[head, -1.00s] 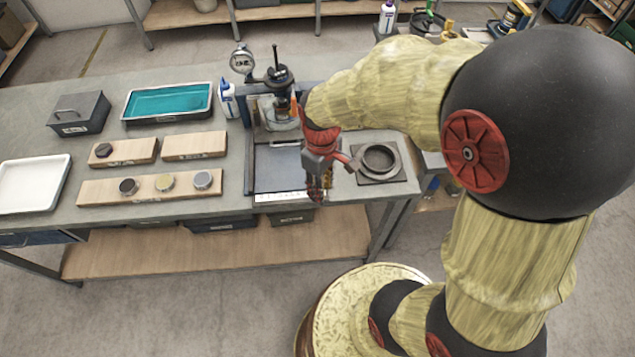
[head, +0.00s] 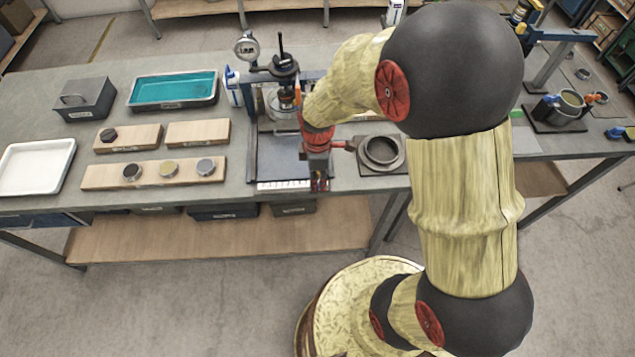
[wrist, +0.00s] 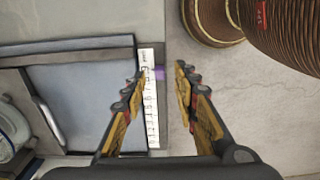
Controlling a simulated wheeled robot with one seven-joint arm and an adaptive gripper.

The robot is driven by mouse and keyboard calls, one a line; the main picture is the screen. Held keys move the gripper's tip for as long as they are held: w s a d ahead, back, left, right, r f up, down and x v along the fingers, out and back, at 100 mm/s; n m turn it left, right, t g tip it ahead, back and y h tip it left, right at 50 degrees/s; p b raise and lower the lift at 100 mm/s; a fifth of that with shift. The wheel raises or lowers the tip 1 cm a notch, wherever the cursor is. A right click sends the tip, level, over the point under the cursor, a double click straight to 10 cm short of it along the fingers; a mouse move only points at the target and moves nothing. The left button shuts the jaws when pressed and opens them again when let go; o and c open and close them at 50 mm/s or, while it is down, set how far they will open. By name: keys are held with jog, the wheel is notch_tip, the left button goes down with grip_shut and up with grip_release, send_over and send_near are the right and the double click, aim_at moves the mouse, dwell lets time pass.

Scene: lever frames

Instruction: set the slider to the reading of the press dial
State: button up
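The press (head: 285,95) stands at the back of a framed dark plate (head: 283,158) on the bench. Its round white dial (head: 246,46) is at the upper left of the press; the reading is too small to tell. A white numbered scale strip (head: 285,185) runs along the plate's front edge and shows in the wrist view (wrist: 150,105). A small purple piece (wrist: 159,73), perhaps the slider, sits at the strip's edge. My gripper (head: 320,187) is over the strip's right end. In the wrist view my gripper (wrist: 161,74) is open, fingertips on either side of the purple piece; contact cannot be told.
A dark ring fixture (head: 381,152) stands right of the plate. To the left are wooden blocks with round pieces (head: 100,176), a teal tray (head: 173,90), a grey box (head: 85,98) and a white tray (head: 36,168).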

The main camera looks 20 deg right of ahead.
jog(key=shift+f, duration=0.9)
jog(key=c, duration=0.3)
grip_shut()
